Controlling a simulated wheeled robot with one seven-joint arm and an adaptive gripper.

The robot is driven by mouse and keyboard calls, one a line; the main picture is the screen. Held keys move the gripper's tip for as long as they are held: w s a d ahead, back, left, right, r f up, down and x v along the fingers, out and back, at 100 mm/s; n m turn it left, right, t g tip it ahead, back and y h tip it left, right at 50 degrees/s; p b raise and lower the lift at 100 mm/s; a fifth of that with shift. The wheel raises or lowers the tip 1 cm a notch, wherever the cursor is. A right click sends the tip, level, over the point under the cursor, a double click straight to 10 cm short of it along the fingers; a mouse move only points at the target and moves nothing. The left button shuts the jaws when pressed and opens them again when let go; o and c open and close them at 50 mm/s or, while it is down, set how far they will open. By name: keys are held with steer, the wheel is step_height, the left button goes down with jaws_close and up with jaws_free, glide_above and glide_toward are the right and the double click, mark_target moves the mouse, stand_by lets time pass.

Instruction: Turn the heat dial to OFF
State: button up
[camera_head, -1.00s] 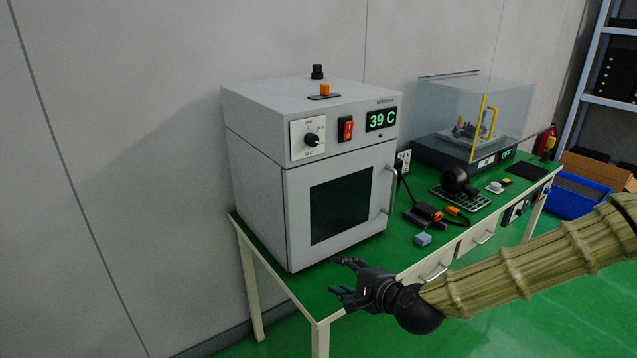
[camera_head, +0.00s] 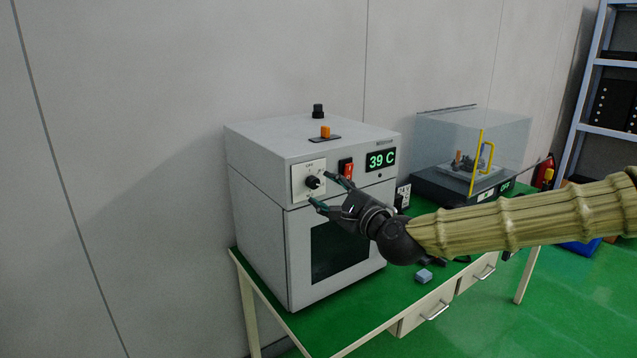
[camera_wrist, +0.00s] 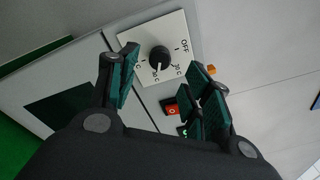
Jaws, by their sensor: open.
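The heat dial (camera_head: 312,182) is a black round knob on a white square plate on the oven's front, upper left. In the wrist view the dial (camera_wrist: 159,57) shows between and beyond the fingers, with OFF printed at one end of its plate and its white pointer turned away from OFF, towards a temperature mark. My gripper (camera_head: 329,193) is open in front of the panel, fingertips just right of and below the dial. In the wrist view my gripper's fingers (camera_wrist: 165,82) are spread either side of the dial's line, apart from it and empty.
The grey oven (camera_head: 262,215) shows 39 C on its green display (camera_head: 381,159). A red switch (camera_head: 346,169) sits close right of the dial. An orange knob (camera_head: 325,131) and a black cap (camera_head: 318,110) are on top. A clear-covered box (camera_head: 470,150) stands right on the green table.

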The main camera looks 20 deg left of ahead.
mark_target(315, 185)
steer(key=shift+p+x, duration=0.65)
steer(key=shift+x, duration=1.8)
steer(key=c, duration=1)
